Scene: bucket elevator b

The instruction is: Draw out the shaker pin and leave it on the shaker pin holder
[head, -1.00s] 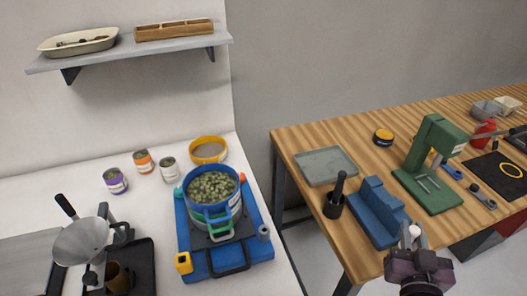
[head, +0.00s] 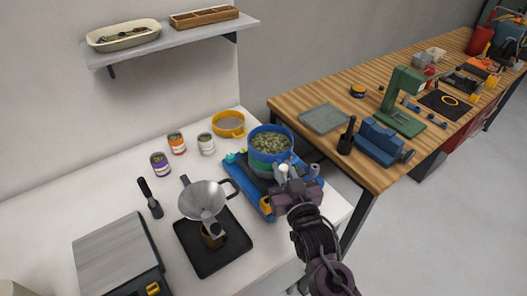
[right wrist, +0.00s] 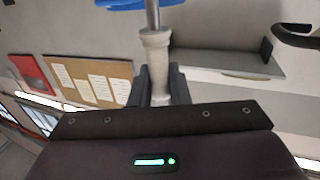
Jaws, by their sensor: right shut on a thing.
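My right gripper (head: 287,178) is shut on a white handle (right wrist: 157,65) with a thin metal shaft. A blue, partly cut-off shape shows by the shaft in the right wrist view; I cannot tell whether this piece is the shaker pin. In the head view its white end (head: 284,168) shows at the jaws, in front of the blue shaker base (head: 238,178). A blue-rimmed pot (head: 270,146) of green pieces sits on the base. A grey cylinder (head: 314,170) and a yellow block (head: 266,205) are at the base's edges. The pin holder cannot be made out. My left gripper is not in view.
A funnel (head: 203,198) stands over a black tray (head: 225,255) left of the base. Several cans and a yellow-rimmed sieve (head: 229,123) stand behind. A wooden bench (head: 330,90) with a green stand (head: 403,90) is at the right. A scale (head: 115,255) is front left.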

